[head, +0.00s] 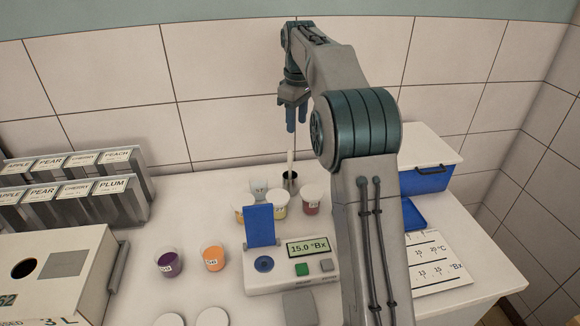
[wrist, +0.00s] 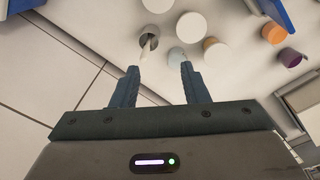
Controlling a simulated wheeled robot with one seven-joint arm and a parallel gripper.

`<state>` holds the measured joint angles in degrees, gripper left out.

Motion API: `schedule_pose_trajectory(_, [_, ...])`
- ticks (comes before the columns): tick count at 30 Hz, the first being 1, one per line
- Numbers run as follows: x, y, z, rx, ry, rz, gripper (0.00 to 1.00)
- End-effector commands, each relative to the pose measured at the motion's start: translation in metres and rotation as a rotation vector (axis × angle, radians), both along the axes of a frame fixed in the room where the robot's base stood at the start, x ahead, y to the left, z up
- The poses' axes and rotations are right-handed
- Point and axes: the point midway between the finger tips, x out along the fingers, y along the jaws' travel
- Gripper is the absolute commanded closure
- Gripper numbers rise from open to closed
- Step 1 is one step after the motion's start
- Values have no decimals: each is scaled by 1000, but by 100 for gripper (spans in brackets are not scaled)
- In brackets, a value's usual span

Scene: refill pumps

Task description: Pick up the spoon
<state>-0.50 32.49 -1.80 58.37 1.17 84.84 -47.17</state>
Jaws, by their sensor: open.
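The spoon (head: 291,160) stands nearly upright in a small dark cup (head: 291,182) near the back of the counter, with its pale handle sticking up. Its lower end is hidden in the cup. My gripper (head: 297,124) is open and empty, above the spoon and apart from it. In the wrist view the spoon (wrist: 146,46) and the cup (wrist: 152,39) show beyond my open fingers (wrist: 159,68), nearer the left finger.
Lidded jars (head: 311,198) stand close around the cup. A refractometer (head: 307,250) with a raised blue flap stands in front. Open purple (head: 170,262) and orange (head: 213,258) cups are at the left front. A blue box (head: 430,178) is at the right; the tiled wall is behind.

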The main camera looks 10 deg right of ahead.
Motion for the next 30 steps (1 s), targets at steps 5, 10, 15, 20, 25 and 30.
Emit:
schedule_pose_trajectory(5, [42,1,-17,-12,31,133,59])
schedule_pose_trajectory(10, [64,2,-32,-19,51,232,59])
schedule_pose_trajectory(15, [72,2,-42,-22,61,284,59])
schedule_pose_trajectory(20, [74,3,-57,-22,64,296,59])
schedule_pose_trajectory(25, [74,2,-86,-22,66,295,59])
schedule_pose_trajectory(30, [74,3,-113,-21,64,294,59])
